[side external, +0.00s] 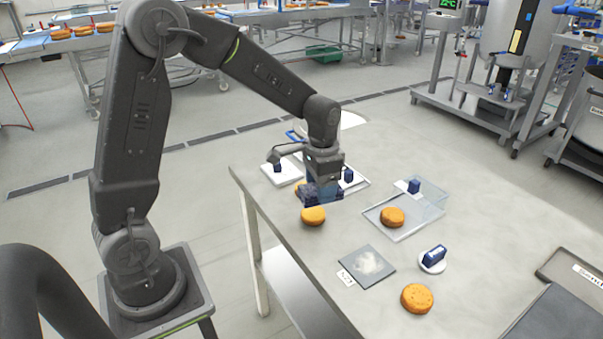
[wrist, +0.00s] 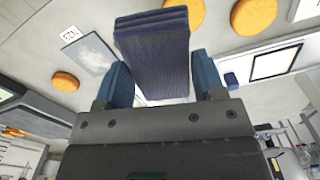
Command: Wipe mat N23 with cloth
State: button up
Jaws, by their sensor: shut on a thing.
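The mat (side external: 380,277) is a dark grey square with a whitish smear across its middle, lying flat on the table; it also shows in the wrist view (wrist: 104,59). A small white label (side external: 345,278) lies at its front left edge; its print is too small to read surely. My gripper (side external: 321,186) is over the far part of the table, behind and left of the mat. It is shut on the folded navy cloth (wrist: 152,50), whose ribbed layers stick out past the fingers in the wrist view. The cloth is apart from the mat.
Orange rounds lie on the table near my gripper (side external: 313,216) and in front of the mat (side external: 417,298). A tray (side external: 409,232) holds another round. A white disc with a blue handle (side external: 433,262) stands right of the mat. A dark tray (side external: 548,268) is at the right.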

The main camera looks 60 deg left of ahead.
aim_at(368, 273)
jog(key=d+f+m, duration=0.1)
jog(key=d+m, duration=0.1)
jog(key=d, duration=0.3)
jog(key=w+d+f+m, duration=0.1)
jog(key=d+m, duration=0.1)
jog(key=d, duration=0.3)
jog(key=w+d+f+m, duration=0.1)
jog(key=d+f+m, duration=0.1)
jog(key=d, duration=0.3)
jog(key=shift+d, duration=0.1)
jog(key=shift+d+f, duration=0.2)
jog(key=shift+f, duration=0.15)
jog(key=shift+a+f, duration=0.1)
jog(key=shift+f, duration=1.7)
jog(key=shift+f, duration=0.45)
jog(key=shift+s+a+r, duration=0.1)
jog(key=shift+s+a, duration=0.45)
jog(key=shift+a, duration=0.35)
jog(key=shift+d, duration=0.1)
jog(key=shift+d, duration=1.75)
